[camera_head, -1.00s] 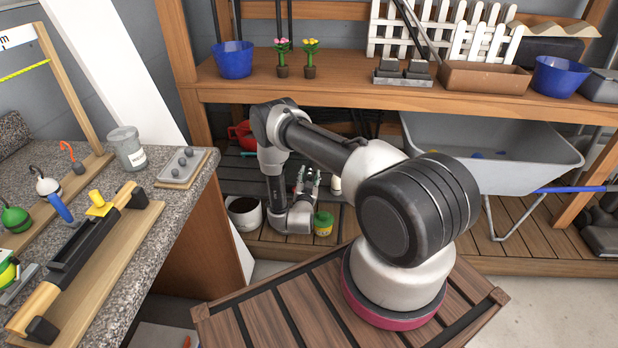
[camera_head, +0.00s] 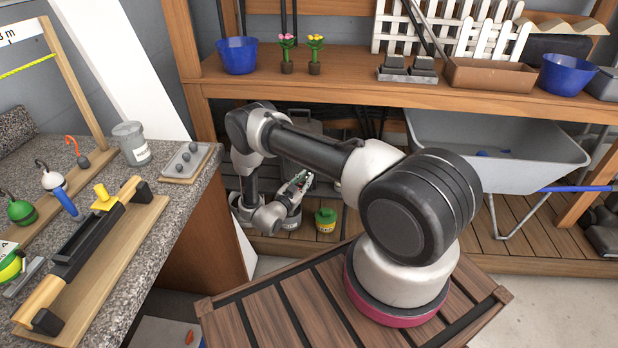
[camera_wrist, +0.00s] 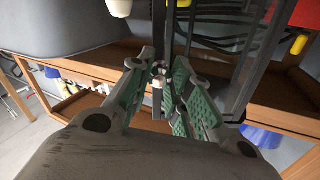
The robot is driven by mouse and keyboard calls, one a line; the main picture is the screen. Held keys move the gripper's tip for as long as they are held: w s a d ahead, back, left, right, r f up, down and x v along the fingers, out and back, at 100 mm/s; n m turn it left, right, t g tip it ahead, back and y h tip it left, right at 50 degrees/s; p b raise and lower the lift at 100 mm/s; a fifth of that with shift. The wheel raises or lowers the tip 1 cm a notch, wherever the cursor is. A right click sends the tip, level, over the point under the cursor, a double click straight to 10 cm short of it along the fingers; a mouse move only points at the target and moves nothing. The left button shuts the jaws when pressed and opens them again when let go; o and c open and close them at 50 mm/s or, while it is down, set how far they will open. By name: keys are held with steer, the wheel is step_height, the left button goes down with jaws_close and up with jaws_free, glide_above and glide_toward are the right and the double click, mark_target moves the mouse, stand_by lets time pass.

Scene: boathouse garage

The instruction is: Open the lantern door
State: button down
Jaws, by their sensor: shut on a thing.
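My gripper (camera_head: 300,184) is low in front of the lower shelf, under the bench. In the wrist view my gripper (camera_wrist: 160,74) has its green-padded fingers closed around a small pale knob or handle (camera_wrist: 157,84), partly hidden between them. Just beyond the fingers stands a dark upright frame with see-through panels (camera_wrist: 232,82), which looks like the lantern. I cannot tell how far its door stands open. In the head view I cannot make out the lantern; my arm covers that area.
A yellow-green jar (camera_head: 325,220) stands just right of my gripper on the slatted lower shelf (camera_head: 345,243). A grey wheelbarrow (camera_head: 490,150) is to the right. The granite counter (camera_head: 190,212) is close on the left. A slatted wooden top (camera_head: 260,318) lies in front.

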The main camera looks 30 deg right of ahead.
steer(key=shift+s+a, duration=0.1)
steer(key=shift+a, duration=0.05)
steer(key=c, duration=1.3)
jaws_free()
steer(key=shift+o, duration=0.2)
steer(key=shift+r, duration=0.1)
step_height(320, 180, up, 10)
steer(key=shift+c, duration=0.2)
